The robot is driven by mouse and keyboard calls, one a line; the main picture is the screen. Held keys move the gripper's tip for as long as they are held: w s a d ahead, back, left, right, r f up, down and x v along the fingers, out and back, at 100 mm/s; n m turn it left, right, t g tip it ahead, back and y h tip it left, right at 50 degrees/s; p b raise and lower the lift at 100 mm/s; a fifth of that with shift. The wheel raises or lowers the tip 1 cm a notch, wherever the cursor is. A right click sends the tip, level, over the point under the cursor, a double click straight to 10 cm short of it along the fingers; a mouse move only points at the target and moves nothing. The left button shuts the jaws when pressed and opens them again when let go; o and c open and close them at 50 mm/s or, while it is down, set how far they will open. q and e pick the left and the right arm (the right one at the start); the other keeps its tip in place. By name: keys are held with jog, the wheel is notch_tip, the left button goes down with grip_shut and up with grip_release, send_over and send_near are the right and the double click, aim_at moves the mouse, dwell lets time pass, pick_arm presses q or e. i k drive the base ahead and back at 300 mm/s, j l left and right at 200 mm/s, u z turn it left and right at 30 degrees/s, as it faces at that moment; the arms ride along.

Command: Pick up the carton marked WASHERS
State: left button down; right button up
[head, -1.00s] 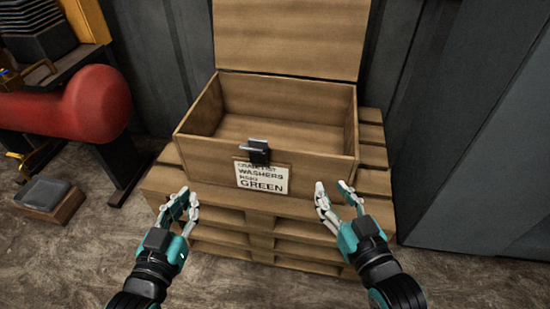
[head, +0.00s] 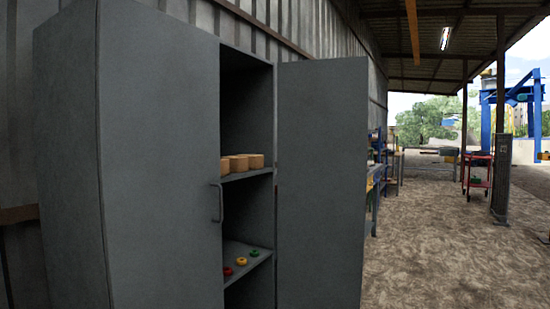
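No carton with a readable WASHERS mark shows now. A tall grey metal cabinet (head: 165,150) stands close in front, with its right door (head: 322,180) swung open and its left door shut. Several tan cartons or round boxes (head: 243,161) sit on its upper shelf (head: 247,174); no marking on them can be read. On the lower shelf (head: 250,268) lie small rings, one red (head: 227,271), one yellow (head: 241,261) and one green (head: 254,253). The left part of the inside is hidden behind the shut door. Neither of my grippers is in view.
The open door stands out to the right of the cabinet opening. Beyond it are workbenches (head: 376,180) along the wall, a red cart (head: 477,173) and a dark post (head: 502,180). The dirt floor (head: 430,250) at the right is clear.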

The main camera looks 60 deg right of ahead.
aim_at(256, 162)
jog(key=l+z, duration=0.3)
jog(key=i+l+z, duration=0.25)
jog(key=l, duration=0.2)
jog(key=i+l+z, duration=0.1)
jog(key=l+z, duration=0.2)
jog(key=l, duration=0.1)
